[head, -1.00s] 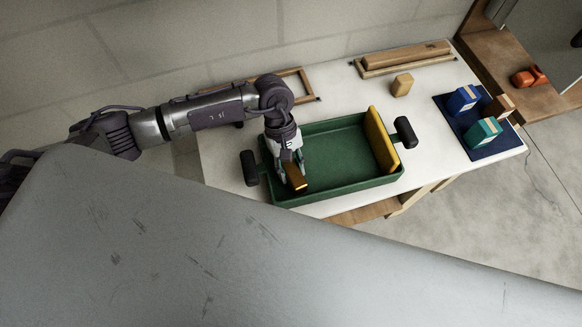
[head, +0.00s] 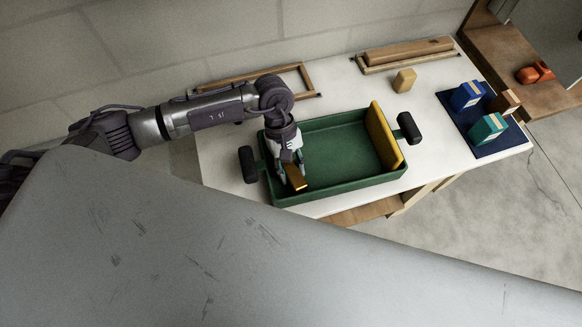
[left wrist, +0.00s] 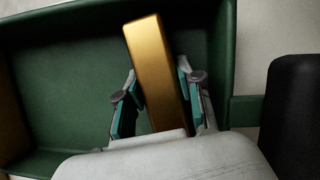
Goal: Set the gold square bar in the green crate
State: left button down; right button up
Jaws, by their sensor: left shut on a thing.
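The gold square bar (head: 296,178) is between the fingers of my left gripper (head: 289,172), near the left end of the green crate (head: 340,188). In the left wrist view the gold bar (left wrist: 156,72) lies lengthwise between the teal-padded fingers of the left gripper (left wrist: 155,98), with the green crate (left wrist: 75,70) floor and walls around it. I cannot tell whether the bar touches the crate floor. The crate stands on the white table and has black handles at both ends. My right gripper does not show.
A yellow panel (head: 387,137) stands at the crate's right end. A tan block (head: 405,80), a wooden bar in a frame (head: 405,54) and an empty wooden frame (head: 308,82) lie behind. A dark blue mat (head: 484,143) carries blue, teal and brown blocks at right.

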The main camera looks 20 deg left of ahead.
pick_arm(q)
jog(key=shift+f+b, duration=0.3)
jog(key=c, duration=0.7)
grip_release()
jog(key=shift+o, duration=0.2)
jog(key=shift+r, duration=0.1)
jog(key=v, duration=1.2)
